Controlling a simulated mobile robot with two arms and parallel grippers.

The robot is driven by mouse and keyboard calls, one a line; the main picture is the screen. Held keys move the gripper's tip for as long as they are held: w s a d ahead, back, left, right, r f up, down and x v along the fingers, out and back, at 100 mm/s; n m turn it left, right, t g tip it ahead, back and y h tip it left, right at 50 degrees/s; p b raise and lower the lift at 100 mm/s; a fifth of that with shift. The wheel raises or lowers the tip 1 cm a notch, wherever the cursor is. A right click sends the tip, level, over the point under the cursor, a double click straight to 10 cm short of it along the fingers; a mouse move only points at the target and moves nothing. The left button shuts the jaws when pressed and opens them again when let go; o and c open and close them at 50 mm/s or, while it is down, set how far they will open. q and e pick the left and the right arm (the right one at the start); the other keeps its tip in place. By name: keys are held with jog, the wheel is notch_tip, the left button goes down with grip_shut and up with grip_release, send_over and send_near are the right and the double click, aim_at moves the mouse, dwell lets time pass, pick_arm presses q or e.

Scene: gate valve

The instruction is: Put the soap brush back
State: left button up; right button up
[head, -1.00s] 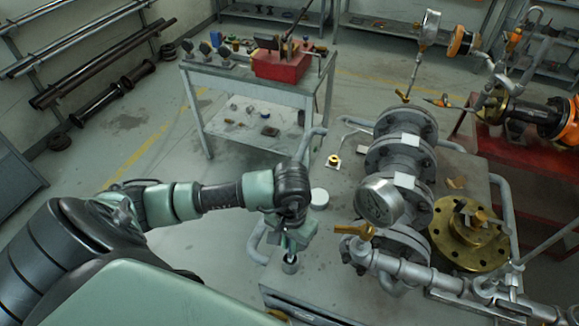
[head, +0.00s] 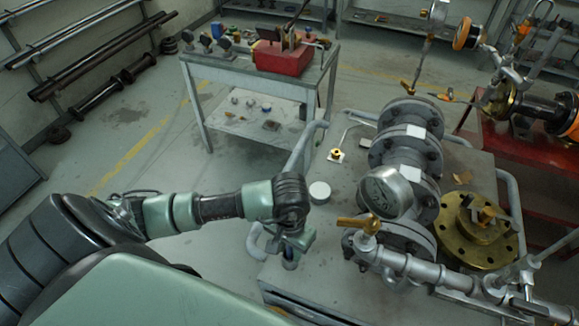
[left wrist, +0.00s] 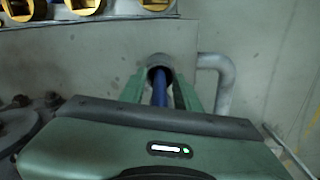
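A slim blue shaft, which looks like the soap brush (left wrist: 160,92), shows between the fingers of my left gripper (left wrist: 160,82) in the left wrist view. Its far end is at the round grey mouth of a cup-like holder (left wrist: 159,62), and how deep it sits is hidden. In the head view, my left gripper (head: 292,248) points down over this holder (head: 289,264) at the grey cart's left edge. Whether the fingers touch the shaft is unclear. Bristles are not visible. My right gripper is not in view.
The grey cart (head: 345,215) carries a flanged pipe (head: 400,150), a pressure gauge (head: 385,192), a brass flange (head: 475,228) and a white round piece (head: 319,192). A bent cart handle (left wrist: 222,80) is close to the holder. A table with a red toolbox (head: 283,58) stands behind.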

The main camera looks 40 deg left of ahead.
pick_arm(q)
jog(key=shift+r, duration=0.15)
jog(key=shift+r+p, duration=0.25)
jog(key=shift+p, duration=0.2)
notch_tip(320, 180, up, 12)
jog(key=p, duration=0.5)
jog(key=shift+f, duration=0.15)
